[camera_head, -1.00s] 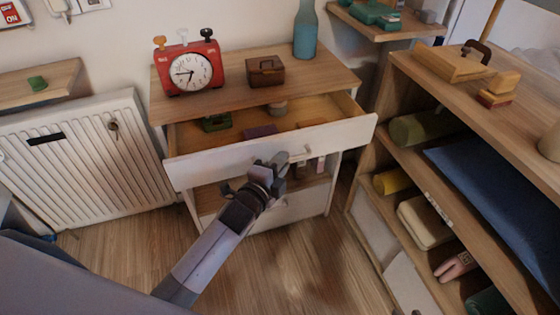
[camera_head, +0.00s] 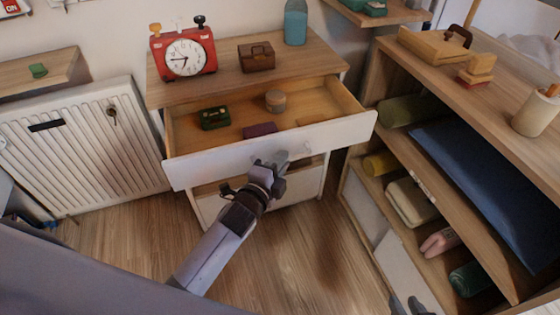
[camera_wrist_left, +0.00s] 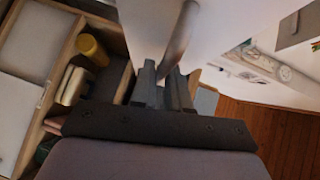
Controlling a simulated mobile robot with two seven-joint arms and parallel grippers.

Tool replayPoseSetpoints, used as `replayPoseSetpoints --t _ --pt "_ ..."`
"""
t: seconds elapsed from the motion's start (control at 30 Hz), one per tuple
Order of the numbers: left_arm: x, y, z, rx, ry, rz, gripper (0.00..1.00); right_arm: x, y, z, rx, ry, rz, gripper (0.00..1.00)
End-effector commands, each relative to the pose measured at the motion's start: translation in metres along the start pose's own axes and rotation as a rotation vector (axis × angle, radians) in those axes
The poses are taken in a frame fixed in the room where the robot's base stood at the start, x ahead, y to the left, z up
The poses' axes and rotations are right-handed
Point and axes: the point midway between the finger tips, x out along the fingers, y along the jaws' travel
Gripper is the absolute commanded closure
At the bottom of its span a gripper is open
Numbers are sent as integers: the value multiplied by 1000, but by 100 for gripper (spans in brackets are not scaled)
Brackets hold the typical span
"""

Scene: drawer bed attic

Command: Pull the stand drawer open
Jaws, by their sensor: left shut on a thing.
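The stand drawer (camera_head: 225,163) has a white front and a wooden inside, and it stands well out from the stand (camera_head: 225,84). Inside it lie a green box (camera_head: 214,118), a round grey-brown container (camera_head: 275,101) and a purple item (camera_head: 260,129). My left gripper (camera_head: 279,162) is at the drawer front, right of its middle, shut on the drawer handle (camera_wrist_left: 178,38). In the left wrist view its fingers (camera_wrist_left: 163,86) close around the handle bar. The tips of my right gripper (camera_head: 410,305) show at the bottom edge, apart and empty, away from the drawer.
A red clock (camera_head: 184,55), a brown box (camera_head: 256,57) and a blue bottle (camera_head: 295,22) stand on the stand's top. A loaded shelf unit (camera_head: 396,150) is close on the right. A radiator (camera_head: 80,150) is on the left. The floor (camera_head: 300,250) in front is clear.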

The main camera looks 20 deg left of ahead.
Motion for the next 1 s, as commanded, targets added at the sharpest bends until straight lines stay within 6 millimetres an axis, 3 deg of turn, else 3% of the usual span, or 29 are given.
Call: replayPoseSetpoints --t 0.17,0.2,0.23,0.63,1.0 --pt "0 1 1 0 -2 1 100 0 0 -1 1 2 0 68" --pt "0 1 1 0 -2 2 72 0 0 -1 1 2 0 68" --pt "0 1 1 0 -2 1 63 0 0 -1 1 2 0 68" --pt "-6 0 1 0 -1 1 63 -1 0 -3 1 2 0 68" --pt "-54 0 1 0 -1 3 63 -6 -1 -10 1 2 0 68"
